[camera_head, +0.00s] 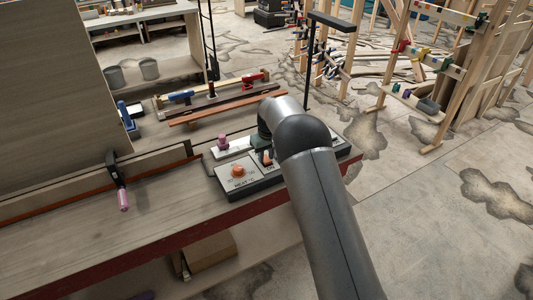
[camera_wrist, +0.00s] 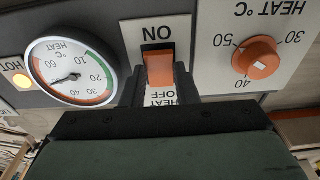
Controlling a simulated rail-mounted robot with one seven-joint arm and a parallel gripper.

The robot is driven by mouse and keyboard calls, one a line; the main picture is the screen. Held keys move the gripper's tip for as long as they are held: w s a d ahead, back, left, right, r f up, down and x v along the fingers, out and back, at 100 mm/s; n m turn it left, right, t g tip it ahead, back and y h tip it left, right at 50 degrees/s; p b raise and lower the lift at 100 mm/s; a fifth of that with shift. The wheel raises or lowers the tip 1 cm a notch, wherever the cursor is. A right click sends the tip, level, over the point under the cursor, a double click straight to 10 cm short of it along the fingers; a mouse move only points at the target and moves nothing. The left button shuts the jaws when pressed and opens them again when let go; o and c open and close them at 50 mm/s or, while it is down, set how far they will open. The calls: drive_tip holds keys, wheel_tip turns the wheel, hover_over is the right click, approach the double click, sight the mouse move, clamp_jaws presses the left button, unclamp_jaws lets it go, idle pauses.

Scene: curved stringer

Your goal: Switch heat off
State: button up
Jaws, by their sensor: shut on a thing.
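The orange heat rocker switch (camera_wrist: 159,68) sits on a white plate, with ON above it and HEAT OFF below it, upside down in the wrist view. My gripper (camera_wrist: 160,80) is at this switch, its dark fingers shut on its two sides. The fingers and palm cover part of the HEAT OFF label. In the head view the switch (camera_head: 267,157) shows on the grey control panel (camera_head: 233,193), and my arm hides most of the gripper and the panel's right part.
An orange heat dial (camera_wrist: 258,57) is right of the switch. A round heat gauge (camera_wrist: 70,72) and a lit yellow HOT lamp (camera_wrist: 21,82) are to its left. A pink-handled clamp (camera_head: 122,195) stands left on the workbench (camera_head: 90,225). Bare bench lies between clamp and panel.

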drive_tip(key=o, duration=1)
drive_tip(key=shift+r, duration=0.15)
wheel_tip(320, 180, up, 17)
drive_tip(key=s+d+b, duration=0.1)
drive_tip(key=s+b, duration=0.1)
drive_tip(key=b, duration=0.1)
drive_tip(key=shift+d, duration=0.15)
drive_tip(key=s+d+r+m, duration=0.35)
drive_tip(key=s+d, duration=0.75)
drive_tip(key=s, duration=0.4)
drive_tip(key=s+d+f+m, duration=0.1)
drive_tip(key=s+d+f, duration=0.1)
drive_tip(key=s, duration=0.7)
drive_tip(key=s+d+f+m, duration=0.1)
drive_tip(key=s+d+f, duration=0.2)
drive_tip(key=s, duration=0.6)
drive_tip(key=s+d+f+m, duration=0.1)
drive_tip(key=s+d+f, duration=0.1)
drive_tip(key=s, duration=0.7)
drive_tip(key=shift+d+f+g+h, duration=0.3)
drive_tip(key=shift+d+f+h, duration=0.1)
drive_tip(key=shift+f, duration=0.15)
